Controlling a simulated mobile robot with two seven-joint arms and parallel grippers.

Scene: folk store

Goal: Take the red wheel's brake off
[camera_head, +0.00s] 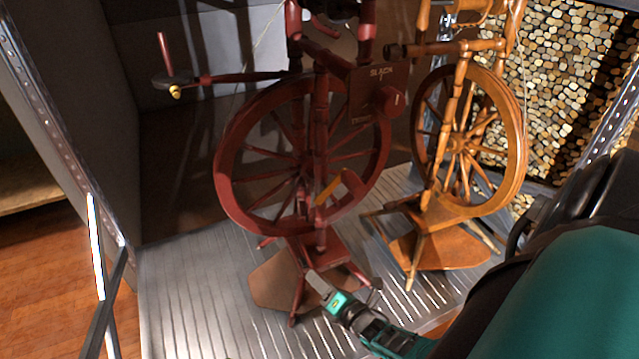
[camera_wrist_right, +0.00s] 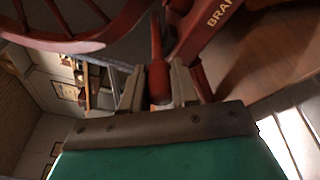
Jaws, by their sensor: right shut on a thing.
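The red wheel (camera_head: 230,150) is a dark red spinning wheel standing upright in the middle of the head view, with part of its spoked rim at the top left of the wrist view (camera_wrist_right: 75,40). My right gripper (camera_head: 318,284) is low in front of its base. In the right wrist view its two fingers (camera_wrist_right: 158,88) are closed around a slim red handle (camera_wrist_right: 158,60). Next to the handle is a red bar (camera_wrist_right: 212,25) with white lettering starting "BRA", the rest cut off. In the head view the handle is hard to make out at the fingertips. My left gripper is not in view.
An orange-brown wooden spinning wheel (camera_head: 508,150) stands close on the right. Both stand on a ribbed metal platform (camera_head: 190,290). A red arm with a peg (camera_head: 163,50) sticks out left. Metal posts (camera_head: 60,130) flank the platform; its left front is clear.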

